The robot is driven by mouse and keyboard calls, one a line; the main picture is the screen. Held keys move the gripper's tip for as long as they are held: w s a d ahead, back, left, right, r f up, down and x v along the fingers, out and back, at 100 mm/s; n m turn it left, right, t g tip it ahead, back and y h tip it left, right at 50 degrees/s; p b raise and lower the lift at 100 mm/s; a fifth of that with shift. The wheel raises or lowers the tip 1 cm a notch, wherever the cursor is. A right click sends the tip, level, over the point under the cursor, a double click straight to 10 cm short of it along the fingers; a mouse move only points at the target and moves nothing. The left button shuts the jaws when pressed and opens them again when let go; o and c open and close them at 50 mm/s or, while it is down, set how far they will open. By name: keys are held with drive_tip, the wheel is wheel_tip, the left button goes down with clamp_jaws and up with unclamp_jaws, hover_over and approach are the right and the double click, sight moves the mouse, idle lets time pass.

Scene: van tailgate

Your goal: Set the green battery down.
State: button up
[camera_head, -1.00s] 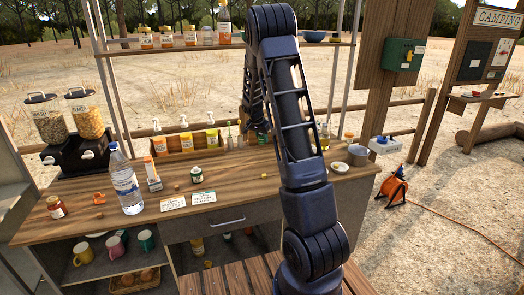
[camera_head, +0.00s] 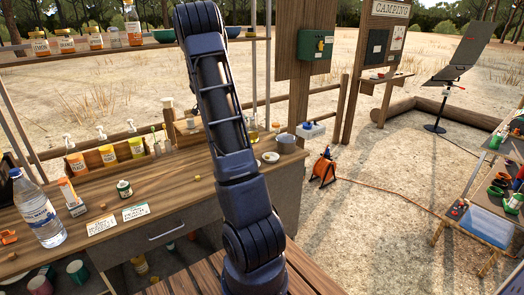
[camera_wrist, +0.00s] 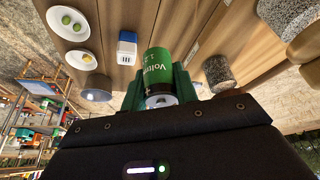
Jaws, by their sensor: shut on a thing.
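The green battery (camera_wrist: 156,67), a cylinder with white lettering and a pale metal end, is in the wrist view. My gripper (camera_wrist: 158,88) is shut on it, with a finger on each side. The battery's far end points toward a wooden surface (camera_wrist: 205,30) beyond; I cannot tell whether it touches it. In the head view my arm hides the gripper and the battery.
In the wrist view a white bowl with green round things (camera_wrist: 72,24), a small dish (camera_wrist: 82,60) and a blue-and-white box (camera_wrist: 127,47) lie left of the battery. A grey speckled cylinder (camera_wrist: 217,72) is close on the right. The head view shows a water bottle (camera_head: 38,212) on the counter (camera_head: 180,186).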

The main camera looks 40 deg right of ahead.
drive_tip(key=s+d+m, duration=0.2)
drive_tip(key=d, duration=1.3)
drive_tip(key=m+g, duration=0.1)
drive_tip(key=m, duration=0.1)
hover_over(266, 148)
drive_tip(key=a, duration=0.1)
drive_tip(key=f, duration=2)
drive_tip(key=shift+s+a, duration=0.1)
drive_tip(key=shift+a, duration=0.15)
drive_tip(key=shift+f, duration=0.15)
drive_tip(key=o, duration=1)
drive_tip(key=shift+o, duration=0.2)
